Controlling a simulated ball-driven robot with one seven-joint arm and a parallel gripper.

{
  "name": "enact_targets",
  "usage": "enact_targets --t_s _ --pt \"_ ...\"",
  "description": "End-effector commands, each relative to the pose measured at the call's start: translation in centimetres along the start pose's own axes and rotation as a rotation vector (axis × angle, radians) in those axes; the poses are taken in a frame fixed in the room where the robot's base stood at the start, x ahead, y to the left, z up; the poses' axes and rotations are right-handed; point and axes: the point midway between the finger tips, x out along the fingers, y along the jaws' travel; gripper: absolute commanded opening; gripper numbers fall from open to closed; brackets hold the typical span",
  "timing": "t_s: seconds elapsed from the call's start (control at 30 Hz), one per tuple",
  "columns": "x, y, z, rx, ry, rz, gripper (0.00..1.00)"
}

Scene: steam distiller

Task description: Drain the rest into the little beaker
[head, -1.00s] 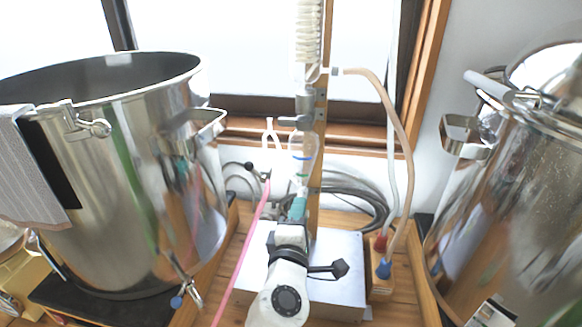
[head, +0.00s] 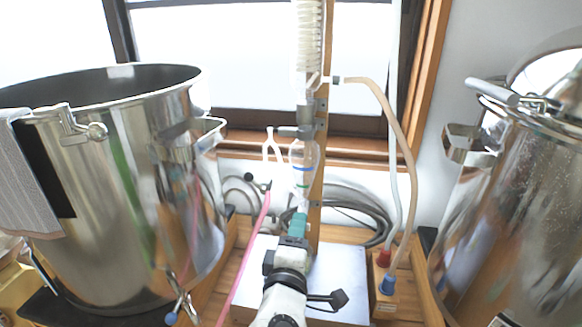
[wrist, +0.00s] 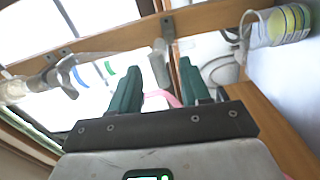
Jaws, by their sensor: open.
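The glass separator (head: 302,155), with blue and green bands, hangs clamped below the coiled condenser (head: 308,45) on a wooden post. It also shows sideways at the left of the wrist view (wrist: 92,73). My gripper (head: 298,222), with teal fingers, is just below the separator in the head view, partly hiding its lower end. In the wrist view my gripper (wrist: 158,82) is open, and a pale piece shows between the fingers; I cannot tell what it is. A small round vessel with yellow-green bands (wrist: 285,26) is at the upper right; it may be the little beaker.
Large steel pots stand at left (head: 130,190) and right (head: 510,200). A metal box (head: 340,275) sits under the post. A pink hose (head: 245,258) runs left of my arm, a tan hose (head: 400,130) to the right. Dark cables (head: 350,205) lie behind.

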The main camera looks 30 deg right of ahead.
Motion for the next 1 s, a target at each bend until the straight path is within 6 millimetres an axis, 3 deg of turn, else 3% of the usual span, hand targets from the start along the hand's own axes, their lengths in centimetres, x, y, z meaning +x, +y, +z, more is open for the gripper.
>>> enact_targets --t_s 0.6,1.0 --pt "-6.5 0.0 0.0 -0.001 0.000 0.000 0.47" --pt "-7.0 0.0 0.0 0.000 -0.001 0.001 0.47"
